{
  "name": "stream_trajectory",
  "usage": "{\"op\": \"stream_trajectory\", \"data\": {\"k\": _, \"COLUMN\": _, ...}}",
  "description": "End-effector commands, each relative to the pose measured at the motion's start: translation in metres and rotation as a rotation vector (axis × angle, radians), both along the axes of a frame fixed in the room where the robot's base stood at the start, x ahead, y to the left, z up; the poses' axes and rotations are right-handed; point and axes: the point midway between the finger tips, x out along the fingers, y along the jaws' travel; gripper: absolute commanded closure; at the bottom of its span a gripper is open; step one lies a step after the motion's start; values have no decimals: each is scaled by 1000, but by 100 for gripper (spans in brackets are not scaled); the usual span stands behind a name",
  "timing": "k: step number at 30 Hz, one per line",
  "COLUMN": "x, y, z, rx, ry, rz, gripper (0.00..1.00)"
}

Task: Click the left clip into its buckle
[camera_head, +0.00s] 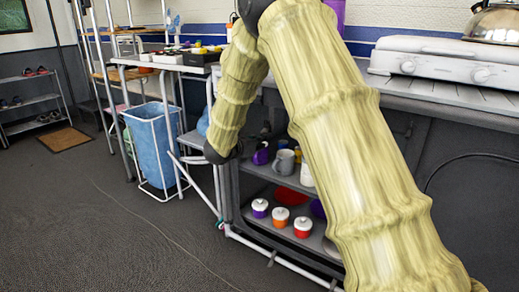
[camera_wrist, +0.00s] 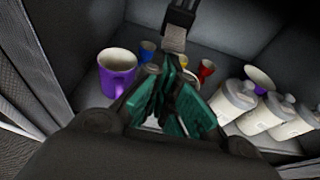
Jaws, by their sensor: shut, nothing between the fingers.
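A dark buckle-like piece (camera_wrist: 180,14) hangs at the top of the wrist view, with a short grey strap or tab (camera_wrist: 174,39) below it. I cannot tell clip from buckle here, nor whether they are joined. My gripper (camera_wrist: 172,100), with teal finger pads, is shut and empty. Its fingers lie just below the grey strap in the picture; whether they touch it I cannot tell. In the head view my arm's dark wrist is at the left side of the open cabinet, and the clip and buckle cannot be made out.
A purple mug (camera_wrist: 117,72), small coloured cups and white lidded canisters (camera_wrist: 233,99) stand around my gripper in the wrist view. The open cabinet shelf (camera_head: 262,174) holds mugs and lidded jars (camera_head: 281,217). A blue-lined basket (camera_head: 154,145) stands left; the floor there is clear.

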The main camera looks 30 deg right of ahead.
Motion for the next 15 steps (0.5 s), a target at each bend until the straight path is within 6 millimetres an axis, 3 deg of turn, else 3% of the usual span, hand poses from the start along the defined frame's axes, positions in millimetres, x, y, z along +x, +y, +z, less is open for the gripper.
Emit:
{"op": "stream_trajectory", "data": {"k": 10, "x": 0, "y": 0, "z": 2, "rx": 0, "ry": 0, "rz": 0, "gripper": 100}}
{"op": "stream_trajectory", "data": {"k": 15, "x": -4, "y": 11, "z": 27, "rx": 2, "ry": -5, "rz": 0, "gripper": 100}}
